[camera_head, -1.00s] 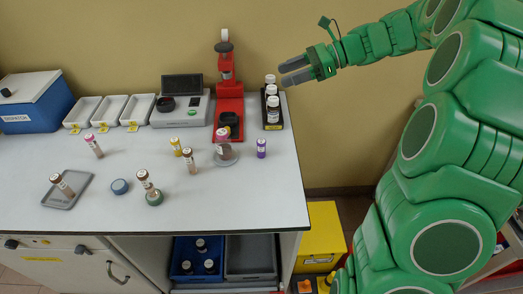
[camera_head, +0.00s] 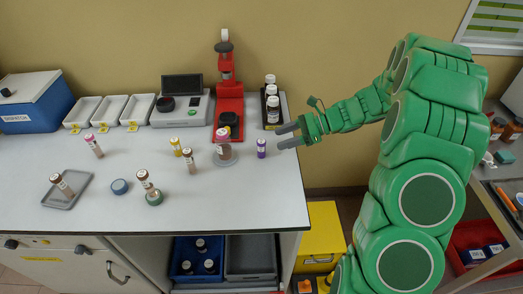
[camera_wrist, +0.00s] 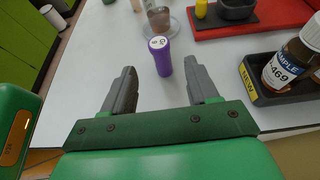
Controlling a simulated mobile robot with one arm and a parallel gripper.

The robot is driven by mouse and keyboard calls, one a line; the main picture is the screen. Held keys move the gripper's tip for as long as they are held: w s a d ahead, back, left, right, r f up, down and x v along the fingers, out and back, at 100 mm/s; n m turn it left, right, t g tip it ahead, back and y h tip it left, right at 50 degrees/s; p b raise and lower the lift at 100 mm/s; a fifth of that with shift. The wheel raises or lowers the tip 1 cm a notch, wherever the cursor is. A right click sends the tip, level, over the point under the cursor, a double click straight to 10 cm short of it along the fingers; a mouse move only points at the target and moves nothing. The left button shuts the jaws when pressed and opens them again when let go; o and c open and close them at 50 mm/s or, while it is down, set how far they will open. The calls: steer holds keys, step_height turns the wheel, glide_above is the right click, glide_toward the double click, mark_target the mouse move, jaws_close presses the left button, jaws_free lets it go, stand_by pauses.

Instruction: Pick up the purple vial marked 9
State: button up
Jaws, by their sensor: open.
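The purple vial (camera_head: 262,148) stands upright near the right edge of the white bench. In the wrist view the purple vial (camera_wrist: 162,58) has a white top with a mark that looks like a 9. My gripper (camera_head: 288,134) is just right of the vial in the head view, with its fingers pointing at it. In the wrist view my gripper (camera_wrist: 163,88) is open and empty. The vial stands ahead of the fingertips, about between their lines, and apart from them.
A vial in a round clear holder (camera_head: 223,152) stands left of the purple vial. A black rack with white-capped bottles (camera_head: 272,108) stands behind. The red press (camera_head: 229,100) is at the back. Other vials stand farther left. The bench's right edge lies under my arm.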

mark_target(261, 147)
steer(key=shift+f, duration=0.85)
steer(key=shift+a+f, duration=0.15)
steer(key=shift+a, duration=0.1)
steer(key=shift+r+x, duration=0.15)
steer(key=shift+x, duration=1.65)
steer(key=shift+r+x, duration=0.1)
steer(key=shift+x, duration=1.7)
steer(key=shift+a, duration=0.1)
steer(key=c, duration=1)
steer(key=shift+r, duration=0.15)
